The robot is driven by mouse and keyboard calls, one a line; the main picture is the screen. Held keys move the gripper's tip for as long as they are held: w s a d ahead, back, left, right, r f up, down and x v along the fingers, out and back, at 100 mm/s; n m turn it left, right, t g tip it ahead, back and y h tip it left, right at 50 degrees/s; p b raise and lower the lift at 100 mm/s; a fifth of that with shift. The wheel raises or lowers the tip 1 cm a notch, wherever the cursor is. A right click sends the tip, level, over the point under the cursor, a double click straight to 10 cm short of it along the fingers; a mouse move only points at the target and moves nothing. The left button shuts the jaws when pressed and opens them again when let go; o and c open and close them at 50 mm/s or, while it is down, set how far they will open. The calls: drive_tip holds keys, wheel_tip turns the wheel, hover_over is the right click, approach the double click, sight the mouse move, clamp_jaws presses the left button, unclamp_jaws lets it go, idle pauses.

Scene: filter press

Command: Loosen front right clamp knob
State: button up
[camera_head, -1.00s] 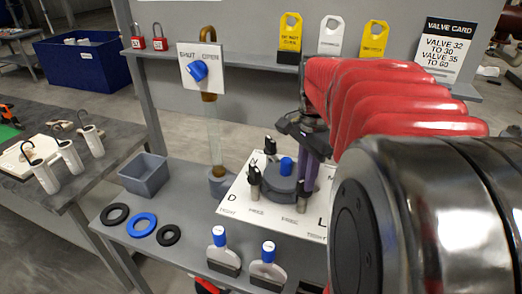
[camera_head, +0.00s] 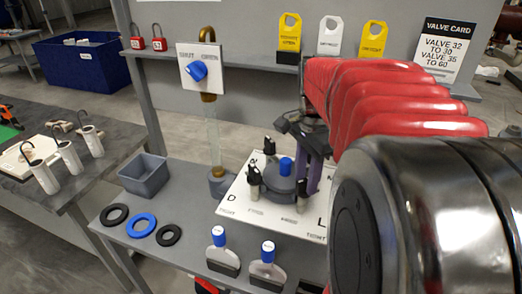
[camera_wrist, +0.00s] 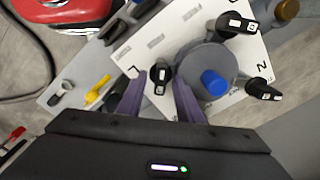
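The filter press is a round grey body (camera_head: 278,184) with a blue cap (camera_head: 286,166) on a white lettered plate (camera_head: 235,197). Black clamp knobs stand around it. The front right knob (camera_head: 303,196) is at the plate's near right side. The front left knob (camera_head: 254,178) and a back knob (camera_head: 268,146) also show. My gripper (camera_wrist: 159,95) has purple fingers, open on either side of a black knob (camera_wrist: 160,73) in the wrist view, with visible gaps. Whether either finger touches it cannot be told. In the head view, my arm and fingers (camera_head: 314,172) partly hide the press's right side.
A glass tube (camera_head: 213,140) with a blue-handled valve (camera_head: 196,71) stands behind left. A grey bin (camera_head: 144,177), several rings (camera_head: 142,224) and two blue-topped scrapers (camera_head: 222,250) share the lower shelf. Tags (camera_head: 330,35) and a valve card (camera_head: 447,50) stand on the upper shelf.

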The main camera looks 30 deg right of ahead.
wheel_tip(320, 180, up, 14)
drive_tip(key=shift+f, duration=0.15)
idle(0.7)
idle(0.5)
drive_tip(key=n+t, duration=0.1)
drive_tip(key=n, duration=0.4)
hover_over(306, 178)
drive_tip(key=w, duration=0.2)
wheel_tip(306, 178, down, 4)
drive_tip(key=a+f+n+t+h, duration=0.1)
drive_tip(key=a+f+n, duration=0.4)
drive_tip(key=s+a+f+n+t, duration=0.1)
drive_tip(key=s+a+f+n, duration=0.2)
drive_tip(key=a, duration=0.6)
drive_tip(key=s+a+f+n+t+y, duration=0.1)
drive_tip(key=s+a+f+n+t, duration=0.1)
drive_tip(key=a+n, duration=0.4)
drive_tip(key=s+a+f, duration=0.1)
drive_tip(key=a, duration=0.2)
drive_tip(key=shift+a+n+t, duration=0.15)
drive_tip(key=shift+n+t, duration=0.15)
